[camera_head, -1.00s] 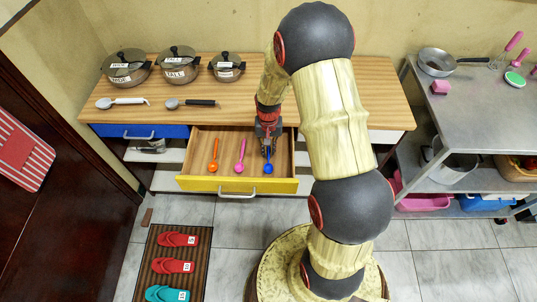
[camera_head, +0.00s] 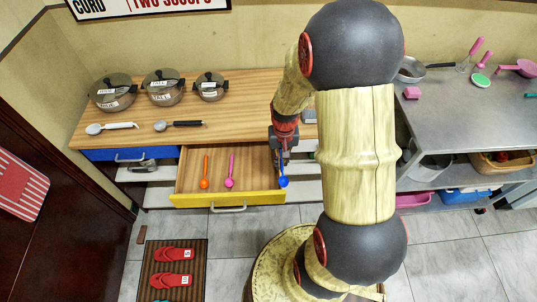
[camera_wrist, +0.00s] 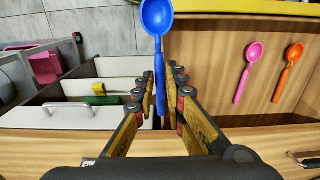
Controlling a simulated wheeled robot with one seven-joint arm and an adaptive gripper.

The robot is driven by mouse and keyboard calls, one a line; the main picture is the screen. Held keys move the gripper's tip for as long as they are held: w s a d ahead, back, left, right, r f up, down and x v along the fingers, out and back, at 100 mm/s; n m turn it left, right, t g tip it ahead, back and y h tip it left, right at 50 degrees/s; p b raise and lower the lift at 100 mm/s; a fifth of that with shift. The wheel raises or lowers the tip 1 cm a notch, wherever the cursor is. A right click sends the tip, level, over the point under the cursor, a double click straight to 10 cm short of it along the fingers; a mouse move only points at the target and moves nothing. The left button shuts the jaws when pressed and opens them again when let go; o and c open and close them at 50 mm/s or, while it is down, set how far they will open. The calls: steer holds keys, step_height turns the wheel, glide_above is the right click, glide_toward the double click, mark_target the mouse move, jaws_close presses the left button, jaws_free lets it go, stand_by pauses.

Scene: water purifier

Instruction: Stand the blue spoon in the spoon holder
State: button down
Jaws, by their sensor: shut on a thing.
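The blue spoon (camera_head: 283,182) is held by its handle in my gripper (camera_head: 280,152), at the right end of the open drawer. In the wrist view the blue spoon (camera_wrist: 157,17) has its bowl beyond the fingertips and its handle between the fingers. My gripper (camera_wrist: 161,74) is shut on that handle. The spoon looks raised above the drawer floor. I cannot make out a spoon holder; my arm covers part of the counter.
The yellow-fronted drawer (camera_head: 230,199) holds an orange spoon (camera_head: 204,183) and a pink spoon (camera_head: 229,182). Lidded pots (camera_head: 163,88) and two larger spoons (camera_head: 180,125) rest on the wooden counter (camera_head: 237,112). A metal table (camera_head: 465,125) stands at right.

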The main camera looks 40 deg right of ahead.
steer(key=shift+s+d+r, duration=0.2)
steer(key=shift+s+r, duration=0.05)
steer(key=shift+s, duration=0.3)
steer(key=shift+s+d+r, duration=0.15)
steer(key=shift+s+r, duration=0.1)
steer(key=shift+s, duration=0.3)
steer(key=shift+n, duration=0.5)
steer(key=w, duration=0.1)
steer(key=w+r, duration=0.1)
steer(key=w, duration=0.3)
steer(key=shift+d+r, duration=0.25)
steer(key=shift+d, duration=0.05)
steer(key=w+a+f+n, duration=0.1)
steer(key=w+a+n, duration=0.1)
steer(key=w+a, duration=0.4)
steer(key=w+a+f+n, duration=0.2)
steer(key=w+a, duration=0.5)
steer(key=a, duration=0.6)
steer(key=shift+a+n, duration=0.2)
steer(key=shift+n, duration=0.6)
